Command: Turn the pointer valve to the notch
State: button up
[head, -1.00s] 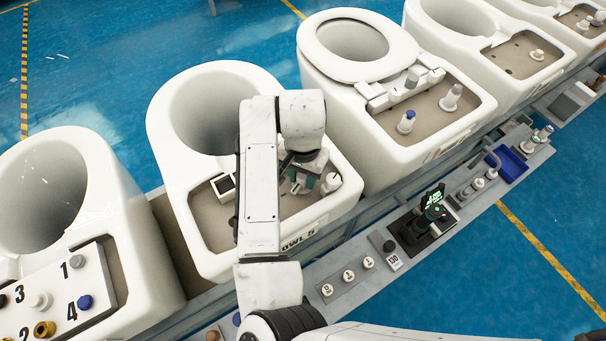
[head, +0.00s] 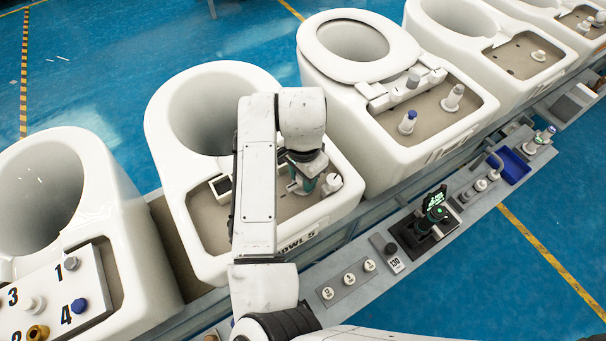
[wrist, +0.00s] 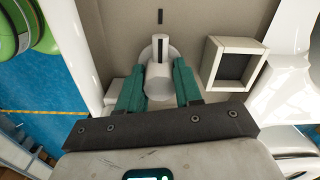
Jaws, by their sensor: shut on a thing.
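The pointer valve (wrist: 160,82) is a white round knob with a black stripe on its pointer, seen in the wrist view. It stands on the beige panel (wrist: 105,15). A short dark notch mark (wrist: 160,16) lies on the panel beyond it. The stripe points up the picture, nearly in line with the mark. My gripper (wrist: 159,88) has its two teal fingers on either side of the knob, shut on it.
A square frame with a dark inside (wrist: 234,64) stands right of the valve in the wrist view. A white knob (head: 331,183) is close to my gripper's right in the head view. White bowls (head: 355,40) stand either side along the conveyor. A control console (head: 425,230) runs in front.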

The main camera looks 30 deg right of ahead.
jog(key=o, duration=1)
jog(key=shift+o, duration=0.2)
